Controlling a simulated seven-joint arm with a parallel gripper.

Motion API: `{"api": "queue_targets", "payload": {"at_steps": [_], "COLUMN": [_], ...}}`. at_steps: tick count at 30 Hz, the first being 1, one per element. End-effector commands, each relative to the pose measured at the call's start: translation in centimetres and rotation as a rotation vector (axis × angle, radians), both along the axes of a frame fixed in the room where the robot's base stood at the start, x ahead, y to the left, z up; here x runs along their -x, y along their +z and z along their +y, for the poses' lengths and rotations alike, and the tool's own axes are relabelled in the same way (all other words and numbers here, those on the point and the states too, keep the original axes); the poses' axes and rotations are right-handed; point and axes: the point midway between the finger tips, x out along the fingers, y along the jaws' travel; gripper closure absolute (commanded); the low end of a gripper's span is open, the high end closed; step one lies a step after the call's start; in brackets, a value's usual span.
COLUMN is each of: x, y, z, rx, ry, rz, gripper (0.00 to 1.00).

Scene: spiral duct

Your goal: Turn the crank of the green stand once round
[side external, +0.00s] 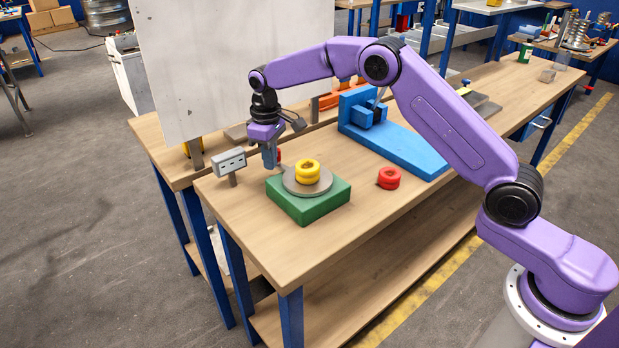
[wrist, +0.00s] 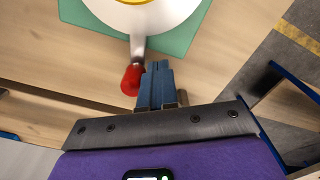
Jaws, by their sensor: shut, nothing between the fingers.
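The green stand (side external: 308,205) sits on the wooden workbench with a round grey disc (side external: 318,188) on top. Yellow rings (side external: 308,171) are stacked on the disc. In the wrist view the stand (wrist: 182,42) is at the top, and a grey crank arm (wrist: 138,45) reaches from the disc to a red knob (wrist: 131,80). My gripper (side external: 269,157) is shut and empty, pointing down at the stand's far left side. In the wrist view its blue fingers (wrist: 156,82) are just right of the red knob, very close; I cannot tell whether they touch.
A small grey box on a post (side external: 229,163) stands left of the green stand. A red ring (side external: 389,178) lies to its right. A blue fixture (side external: 395,140) is behind, and a large pale panel (side external: 235,60) stands at the back left. The bench front is clear.

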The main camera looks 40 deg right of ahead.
Motion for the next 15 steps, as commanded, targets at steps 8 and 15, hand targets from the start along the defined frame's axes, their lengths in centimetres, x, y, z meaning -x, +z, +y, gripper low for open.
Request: {"api": "queue_targets", "payload": {"at_steps": [8,15], "x": [-0.7,-0.7], "y": [0.0,0.0], "z": [-1.6,-1.7], "rx": [0.0,0.0], "ry": [-0.002,-0.002], "rz": [0.0,0.0], "gripper": [1.0,1.0]}}
